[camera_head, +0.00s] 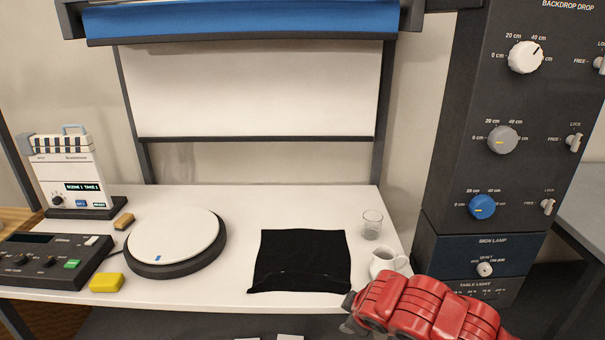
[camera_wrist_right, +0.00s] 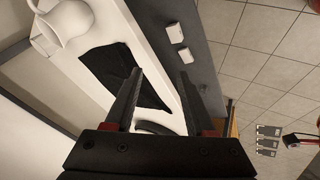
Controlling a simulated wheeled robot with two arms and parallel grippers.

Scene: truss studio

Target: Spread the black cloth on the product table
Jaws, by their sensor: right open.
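The black cloth (camera_head: 300,258) lies on the white product table (camera_head: 225,297), right of the turntable. It looks mostly flat, with a crease or fold along its front edge near the table's front. My right gripper (camera_head: 350,305) is at the table's front edge, just right of the cloth's front right corner; its red arm comes in from the lower right. In the right wrist view the two fingers of my right gripper (camera_wrist_right: 158,88) are apart, with nothing between them, and the cloth (camera_wrist_right: 112,62) shows beyond them. My left gripper is not in view.
A white cup (camera_head: 384,262) and a clear glass (camera_head: 372,224) stand right of the cloth. The turntable (camera_head: 175,240), a yellow sponge-like block (camera_head: 106,283), a control panel (camera_head: 45,262) and a clapperboard (camera_head: 72,175) occupy the left. A tall dial cabinet (camera_head: 480,100) stands at right.

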